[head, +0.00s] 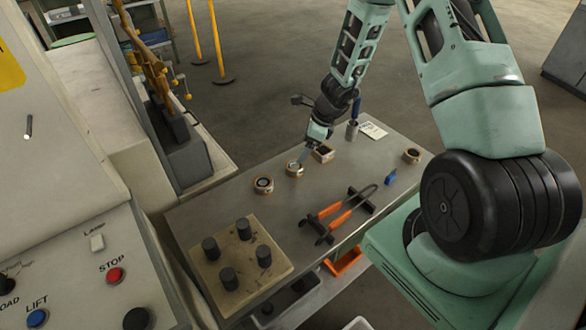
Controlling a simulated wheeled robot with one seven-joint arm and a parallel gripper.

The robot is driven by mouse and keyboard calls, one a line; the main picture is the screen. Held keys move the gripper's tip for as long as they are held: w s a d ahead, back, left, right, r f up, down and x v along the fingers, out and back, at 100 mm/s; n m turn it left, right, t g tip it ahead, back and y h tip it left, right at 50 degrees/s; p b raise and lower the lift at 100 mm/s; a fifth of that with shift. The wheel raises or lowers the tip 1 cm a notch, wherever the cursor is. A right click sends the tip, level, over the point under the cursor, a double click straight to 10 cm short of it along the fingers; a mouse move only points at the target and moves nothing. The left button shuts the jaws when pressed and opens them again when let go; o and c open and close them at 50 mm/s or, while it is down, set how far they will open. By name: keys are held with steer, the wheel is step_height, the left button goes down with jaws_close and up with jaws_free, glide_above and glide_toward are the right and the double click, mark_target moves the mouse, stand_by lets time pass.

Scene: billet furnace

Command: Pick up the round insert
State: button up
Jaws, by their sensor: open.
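Several small copper-coloured inserts stand on the grey bench top. One round insert (294,169) is directly below and at the tip of my gripper (304,158). Another round one (263,184) is to its left and nearer, and a third round one (412,156) stands apart near the bench's right end. A squarer insert (323,153) is just to the right of my gripper. My gripper points down with its jaws open. Its fingertips are small here, and I cannot tell whether they touch the insert or are around it.
The bench (350,146) also holds orange-handled tongs (340,215) on black rests, a tan block with black cylinders (232,275), a blue object (390,177), a metal cup (352,130) and a white card (373,130). A control panel (85,265) with buttons is at left.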

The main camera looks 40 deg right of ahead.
mark_target(295, 166)
steer(key=x, duration=0.3)
steer(key=shift+s+b+x, duration=0.15)
steer(key=shift+b+x, duration=0.05)
steer(key=shift+x, duration=1.15)
steer(key=shift+s+b+x, duration=0.2)
steer(key=shift+x, duration=1.15)
steer(key=shift+d, duration=0.15)
steer(key=c, duration=1.6)
steer(key=shift+o, duration=0.2)
step_height(295, 166, up, 10)
steer(key=p, duration=0.2)
